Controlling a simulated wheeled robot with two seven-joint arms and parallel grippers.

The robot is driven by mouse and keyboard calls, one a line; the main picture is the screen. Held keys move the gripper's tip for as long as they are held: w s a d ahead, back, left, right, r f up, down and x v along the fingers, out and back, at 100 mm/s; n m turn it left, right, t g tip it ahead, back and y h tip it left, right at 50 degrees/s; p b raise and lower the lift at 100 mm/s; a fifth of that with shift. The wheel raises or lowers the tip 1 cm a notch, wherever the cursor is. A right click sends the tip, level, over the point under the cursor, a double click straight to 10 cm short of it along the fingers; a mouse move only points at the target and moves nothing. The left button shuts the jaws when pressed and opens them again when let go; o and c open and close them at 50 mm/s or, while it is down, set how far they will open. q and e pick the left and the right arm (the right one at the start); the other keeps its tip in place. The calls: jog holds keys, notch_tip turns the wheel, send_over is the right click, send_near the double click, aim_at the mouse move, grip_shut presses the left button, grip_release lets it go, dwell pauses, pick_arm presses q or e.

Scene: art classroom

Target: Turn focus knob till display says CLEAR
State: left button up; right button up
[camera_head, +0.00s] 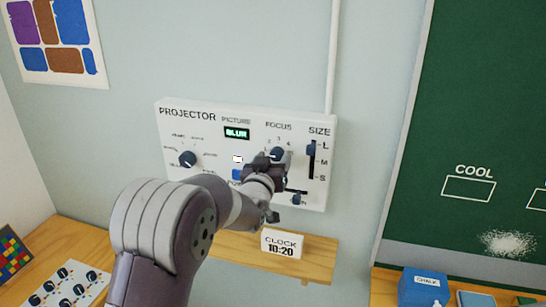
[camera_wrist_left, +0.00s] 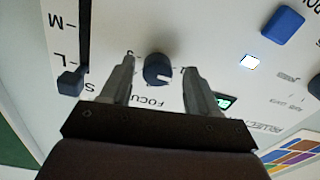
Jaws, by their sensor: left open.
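The white projector panel (camera_head: 200,117) is on the wall. Its small display (camera_head: 237,133), under PICTURE, reads BLUR. The dark blue focus knob (camera_head: 278,153) sits under the FOCUS label, partly covered by my gripper in the head view. In the left wrist view the knob (camera_wrist_left: 157,68) has a white mark and stands between my fingers, with a gap on each side. My left gripper (camera_head: 266,160) is open and close to the panel. My right gripper is not in view.
A SIZE slider (camera_head: 311,150) is right of the focus knob, and another knob (camera_head: 187,159) is at the panel's left. A blue button (camera_head: 237,174) lies beside my arm. Below, a wooden shelf (camera_head: 318,257) holds a clock sign (camera_head: 282,243) reading 10:20.

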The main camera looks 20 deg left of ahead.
pick_arm(q)
jog(key=shift+d, duration=0.25)
jog(key=shift+c, duration=1.2)
jog(key=c, duration=0.8)
jog(key=shift+f+b, duration=0.2)
jog(key=shift+b, duration=0.35)
jog(key=m+b, duration=0.5)
jog(key=b, duration=0.2)
jog(key=shift+f+m, duration=0.15)
jog(key=shift+m, duration=0.15)
jog(key=m+b, duration=0.2)
jog(key=shift+a+b, duration=0.2)
jog(key=shift+b, duration=0.1)
jog(key=shift+r+m+b, duration=0.25)
jog(key=shift+m+b, duration=0.15)
jog(key=shift+m, duration=0.3)
